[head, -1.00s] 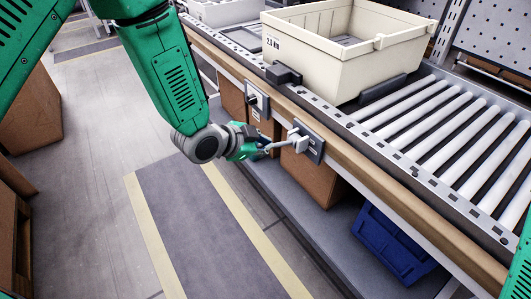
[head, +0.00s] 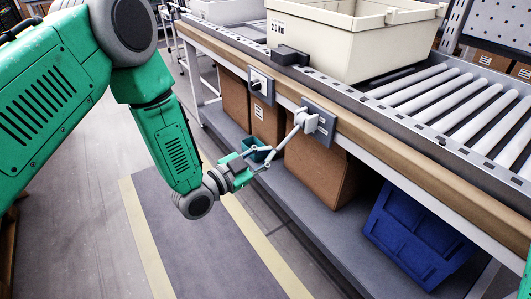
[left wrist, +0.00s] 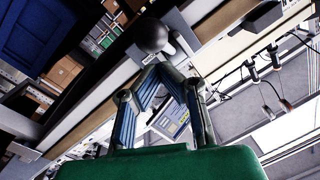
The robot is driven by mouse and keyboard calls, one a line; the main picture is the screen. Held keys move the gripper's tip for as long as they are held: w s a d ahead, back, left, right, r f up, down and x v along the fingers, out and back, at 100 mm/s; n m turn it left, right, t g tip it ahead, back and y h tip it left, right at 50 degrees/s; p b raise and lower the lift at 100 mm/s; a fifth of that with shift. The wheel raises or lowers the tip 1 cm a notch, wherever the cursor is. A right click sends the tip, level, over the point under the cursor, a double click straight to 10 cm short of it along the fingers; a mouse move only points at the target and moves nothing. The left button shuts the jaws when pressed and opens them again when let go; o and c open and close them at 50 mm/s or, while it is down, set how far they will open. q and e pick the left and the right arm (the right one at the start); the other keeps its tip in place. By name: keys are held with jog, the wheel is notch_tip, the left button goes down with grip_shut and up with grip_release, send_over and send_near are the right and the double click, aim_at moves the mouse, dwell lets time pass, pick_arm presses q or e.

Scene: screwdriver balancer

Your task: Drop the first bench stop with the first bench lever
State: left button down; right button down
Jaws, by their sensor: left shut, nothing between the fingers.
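The lever (head: 289,135) is a pale grey rod on a grey panel (head: 327,126) on the bench's front rail. It slopes down and left toward my left gripper (head: 267,159). In the left wrist view a dark round knob (left wrist: 152,35) lies just beyond the fingertips of my left gripper (left wrist: 163,73). The fingers are shut with nothing between them; whether they touch the lever I cannot tell. A black block (head: 289,56), seemingly a bench stop, sits on the conveyor edge by the cream tote (head: 315,45). Whether it is raised I cannot tell. My right gripper is out of view.
A second panel (head: 261,86) with a dark knob is further left on the rail. Cardboard boxes (head: 320,167) and a blue crate (head: 415,235) stand on the shelf below. Bare rollers (head: 455,100) lie right of the tote. The floor beside the bench is clear.

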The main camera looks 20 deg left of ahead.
pick_arm(q)
jog(key=shift+w+d+f, duration=0.15)
jog(key=shift+f, duration=0.75)
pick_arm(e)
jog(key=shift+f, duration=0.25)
pick_arm(q)
jog(key=shift+f, duration=0.2)
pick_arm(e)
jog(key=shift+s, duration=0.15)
pick_arm(q)
jog(key=shift+r, duration=0.1)
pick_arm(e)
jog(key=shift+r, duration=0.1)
